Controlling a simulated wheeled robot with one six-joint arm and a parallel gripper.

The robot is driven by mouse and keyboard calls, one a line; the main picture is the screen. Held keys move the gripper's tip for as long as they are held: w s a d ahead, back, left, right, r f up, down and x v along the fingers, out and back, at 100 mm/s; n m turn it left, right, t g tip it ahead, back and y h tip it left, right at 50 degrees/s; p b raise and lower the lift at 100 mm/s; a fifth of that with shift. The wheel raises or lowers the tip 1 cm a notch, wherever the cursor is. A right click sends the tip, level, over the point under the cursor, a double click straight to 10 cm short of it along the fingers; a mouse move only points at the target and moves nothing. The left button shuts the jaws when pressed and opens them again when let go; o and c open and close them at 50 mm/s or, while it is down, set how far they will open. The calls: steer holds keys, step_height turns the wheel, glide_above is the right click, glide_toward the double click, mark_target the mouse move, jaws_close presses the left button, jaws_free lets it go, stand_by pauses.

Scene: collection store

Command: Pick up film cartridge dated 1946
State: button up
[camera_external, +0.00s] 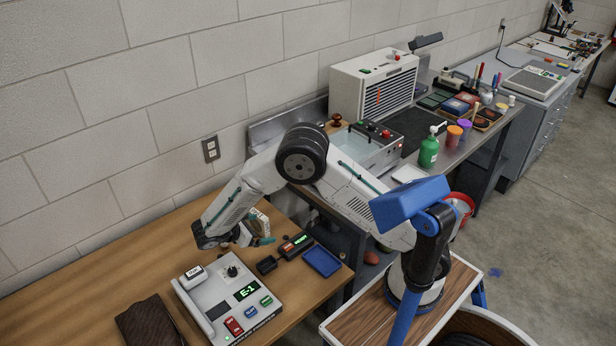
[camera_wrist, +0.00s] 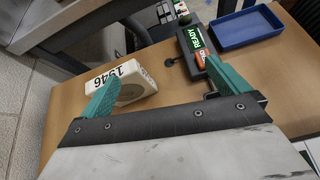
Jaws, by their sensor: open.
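The film cartridge (camera_wrist: 132,82) is a pale box marked 1946, lying on the wooden bench in the wrist view. In the external view the cartridge (camera_external: 261,219) is partly hidden behind my gripper (camera_external: 250,238). In the wrist view my gripper (camera_wrist: 166,85) is open, with its two teal fingers wide apart and nothing held between them. The left finger overlaps the cartridge's left part in the picture; I cannot tell whether they touch. The right finger is well to the right of it, in front of a dark device.
The dark device with a READY display (camera_wrist: 194,40) and a blue tray (camera_wrist: 246,27) lie right of the cartridge. A grey console reading E-1 (camera_external: 215,305), with a small white block (camera_external: 192,272), and a dark cloth (camera_external: 150,322) occupy the near bench. Bench left of them is clear.

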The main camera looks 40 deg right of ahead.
mark_target(258, 223)
steer(key=w+a, duration=0.1)
steer(key=w+a+f+n+t+h, duration=0.1)
steer(key=w+a+f+n, duration=0.1)
steer(key=w, duration=0.1)
steer(key=shift+f+t, duration=0.2)
steer(key=shift+t, duration=0.2)
steer(key=w+r+n+t+h, duration=0.1)
steer(key=w+r+n, duration=0.1)
steer(key=w+r, duration=0.1)
steer(key=x, duration=0.7)
steer(key=shift+d+f, duration=0.1)
steer(key=shift+f, duration=0.1)
steer(key=shift+r, duration=0.1)
steer(key=c, duration=1.1)
